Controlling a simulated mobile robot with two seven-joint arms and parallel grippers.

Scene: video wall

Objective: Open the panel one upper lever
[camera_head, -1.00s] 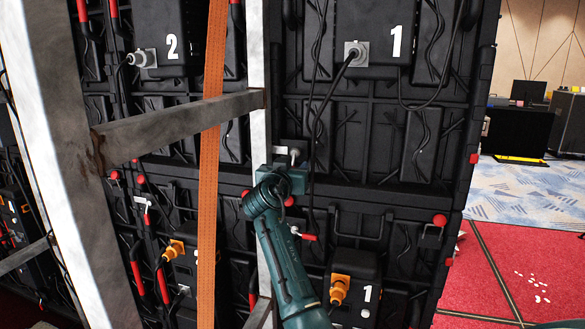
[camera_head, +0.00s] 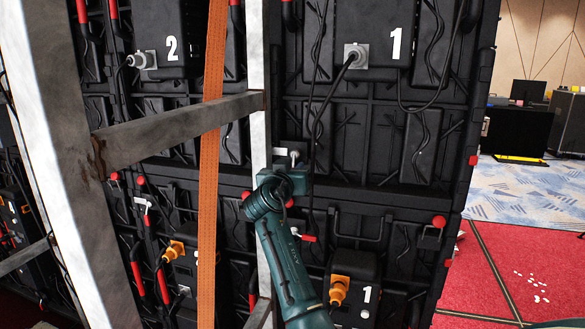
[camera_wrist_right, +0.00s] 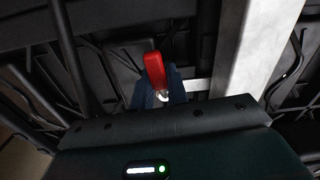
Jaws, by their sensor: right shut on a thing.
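The upper panel one (camera_head: 360,120) is a black ribbed panel with a white "1" at its top. Its lever shows as a small metal end (camera_head: 294,154) at the panel's lower left, just above my right gripper (camera_head: 291,174). In the right wrist view the lever has a red handle (camera_wrist_right: 155,70) and a metal base. My right gripper (camera_wrist_right: 160,90) is shut on this lever, its blue-grey fingers on both sides of the handle. In the head view the gripper and wrist hide most of the handle. My left gripper is not in view.
A pale metal post (camera_head: 259,100) stands close left of my right gripper, with a crossbar (camera_head: 180,122) and an orange strap (camera_head: 210,150) farther left. A black cable (camera_head: 313,150) hangs just right of the gripper. Red floor (camera_head: 490,280) lies open at right.

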